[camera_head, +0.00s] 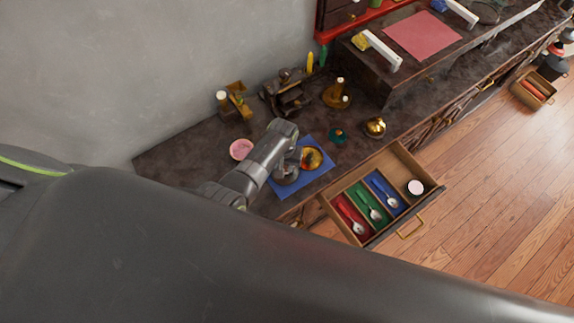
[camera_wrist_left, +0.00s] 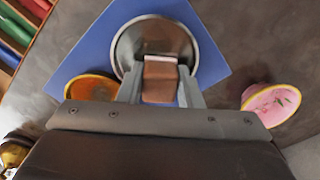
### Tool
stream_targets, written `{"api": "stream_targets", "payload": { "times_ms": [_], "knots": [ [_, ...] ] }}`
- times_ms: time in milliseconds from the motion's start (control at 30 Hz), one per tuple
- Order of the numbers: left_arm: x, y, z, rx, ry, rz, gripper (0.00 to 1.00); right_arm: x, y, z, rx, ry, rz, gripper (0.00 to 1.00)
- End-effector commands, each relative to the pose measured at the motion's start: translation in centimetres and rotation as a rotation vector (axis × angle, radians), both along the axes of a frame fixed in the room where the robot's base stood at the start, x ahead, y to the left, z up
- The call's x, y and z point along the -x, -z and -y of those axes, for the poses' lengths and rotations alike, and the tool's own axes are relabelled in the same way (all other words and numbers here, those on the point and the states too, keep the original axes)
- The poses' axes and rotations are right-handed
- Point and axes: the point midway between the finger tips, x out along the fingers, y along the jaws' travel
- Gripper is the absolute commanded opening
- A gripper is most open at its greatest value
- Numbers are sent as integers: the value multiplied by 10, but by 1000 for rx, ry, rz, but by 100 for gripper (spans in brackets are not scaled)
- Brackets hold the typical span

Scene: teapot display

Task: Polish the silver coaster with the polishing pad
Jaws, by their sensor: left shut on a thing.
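The silver coaster (camera_wrist_left: 127,45) is a round, rimmed metal disc on the blue mat (camera_wrist_left: 85,45); in the head view the coaster (camera_head: 285,177) is partly covered by my left arm. My left gripper (camera_wrist_left: 160,78) is shut on the polishing pad (camera_wrist_left: 160,83), a brown block with a pale far edge. The pad is over the near part of the coaster. I cannot tell whether its underside touches the metal. The gripper's fingers are hard to make out in the head view. My right gripper is not in view.
An amber dish (camera_head: 311,158) is beside the coaster, and a pink dish (camera_head: 241,149) stands to the left. An open drawer (camera_head: 435,193) holds spoons in coloured compartments. A brass pot (camera_head: 375,127) and a teal item (camera_head: 337,135) stand beyond the mat.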

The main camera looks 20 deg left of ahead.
Motion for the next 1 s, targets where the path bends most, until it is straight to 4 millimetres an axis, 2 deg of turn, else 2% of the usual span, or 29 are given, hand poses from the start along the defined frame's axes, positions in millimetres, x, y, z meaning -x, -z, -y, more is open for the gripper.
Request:
{"api": "stream_targets", "payload": {
  "times_ms": [433,733,1000],
  "knots": [
    [18,2,0,1,0,-1,14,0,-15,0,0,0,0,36],
    [16,0,16,1,0,0,14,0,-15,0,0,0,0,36],
    [2,3,15,0,0,3,14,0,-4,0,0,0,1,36]
  ]
}}
